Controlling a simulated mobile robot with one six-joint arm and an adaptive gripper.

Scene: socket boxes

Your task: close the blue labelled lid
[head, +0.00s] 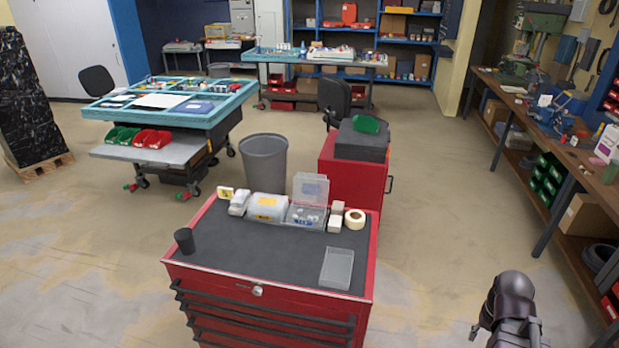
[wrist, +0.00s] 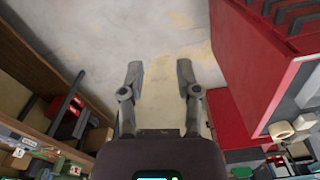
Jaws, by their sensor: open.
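A clear plastic box (head: 306,216) stands at the back of the red tool cart's dark top in the head view. Its transparent lid (head: 311,188) stands raised, and small pale items lie inside. Beside it on the left is a shut box with a yellow label (head: 268,206). I cannot make out a blue label on either at this size. My gripper (wrist: 161,76) is open and empty in the wrist view, pointing at bare floor. It is off to the right of the cart, apart from both boxes.
The red cart (head: 268,289) also bears a black cup (head: 184,241), a clear tray (head: 337,268), a tape roll (head: 355,219) and small white boxes. A grey bin (head: 264,160) and red cabinet stand behind. A workbench (head: 535,118) lines the right; floor between is clear.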

